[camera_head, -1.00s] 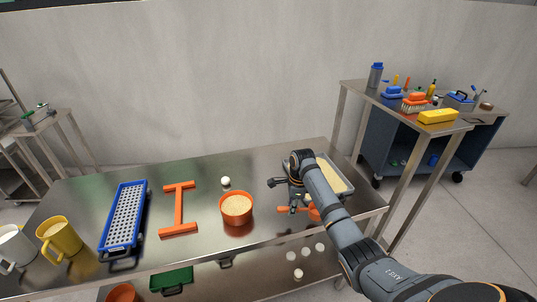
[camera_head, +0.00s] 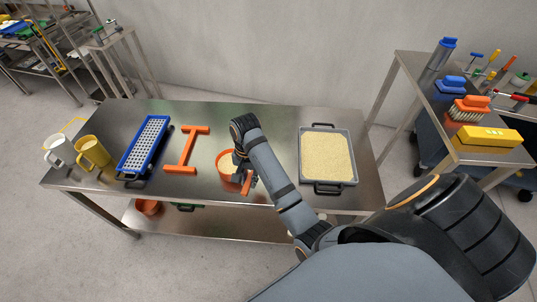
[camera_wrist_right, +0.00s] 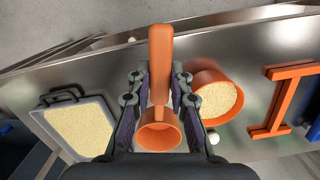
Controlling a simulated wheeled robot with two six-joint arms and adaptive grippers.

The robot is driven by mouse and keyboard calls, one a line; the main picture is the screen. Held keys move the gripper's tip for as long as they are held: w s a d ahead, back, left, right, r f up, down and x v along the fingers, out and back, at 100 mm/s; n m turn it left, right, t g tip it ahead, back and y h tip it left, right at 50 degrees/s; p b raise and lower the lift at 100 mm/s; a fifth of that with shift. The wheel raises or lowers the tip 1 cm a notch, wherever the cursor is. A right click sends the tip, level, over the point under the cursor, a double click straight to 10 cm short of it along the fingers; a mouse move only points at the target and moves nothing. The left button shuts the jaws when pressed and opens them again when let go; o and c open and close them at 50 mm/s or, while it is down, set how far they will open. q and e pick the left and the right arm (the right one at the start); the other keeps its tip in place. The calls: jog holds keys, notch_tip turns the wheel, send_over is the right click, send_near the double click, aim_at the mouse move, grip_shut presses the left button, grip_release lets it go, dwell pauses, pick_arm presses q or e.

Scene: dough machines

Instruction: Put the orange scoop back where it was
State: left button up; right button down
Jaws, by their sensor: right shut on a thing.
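My right gripper (camera_head: 243,172) is shut on the orange scoop (camera_head: 249,184), which shows beside the orange bowl at the table's front. In the right wrist view the scoop (camera_wrist_right: 160,62) sits between the two fingers, its handle pointing up the picture and its round cup toward me. The cup looks empty. The orange bowl (camera_head: 225,167) holds pale grains and is partly hidden by my gripper in the head view. In the wrist view the bowl (camera_wrist_right: 213,77) is just right of the gripper. My left gripper is not in view.
A grey tray of pale grains (camera_head: 303,155) lies to the right on the steel table. An orange H-shaped rack (camera_head: 187,150), blue perforated tray (camera_head: 128,165), yellow mug (camera_head: 93,152) and white mug (camera_head: 58,152) stand left. A small white ball (camera_wrist_right: 214,138) lies near the bowl.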

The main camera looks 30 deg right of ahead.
jog(key=w+d+f+b, duration=0.1)
jog(key=w+d+b, duration=0.1)
jog(key=w+d+f+b, duration=0.1)
jog(key=d+f+b, duration=0.1)
jog(key=d+b, duration=0.1)
jog(key=w+d+f+b, duration=0.2)
jog(key=shift+w+d+f+b, duration=0.2)
jog(key=shift+w+d+b, duration=0.1)
jog(key=shift+d, duration=0.1)
jog(key=w+d+f, duration=0.1)
jog(key=w+d+f+p, duration=0.1)
jog(key=f, duration=0.1)
jog(key=shift+w+d+f, duration=0.1)
jog(key=shift+d, duration=0.15)
jog(key=shift+w+d+f, duration=0.15)
jog(key=shift+d+f, duration=0.2)
jog(key=shift+f, duration=0.15)
notch_tip(320, 180, down, 2)
jog(key=shift+f+p, duration=0.25)
jog(key=shift+p, duration=0.25)
jog(key=shift+w+f, duration=0.1)
jog(key=shift+f, duration=0.35)
jog(key=shift+f, duration=0.1)
jog(key=c, duration=1.2)
grip_release()
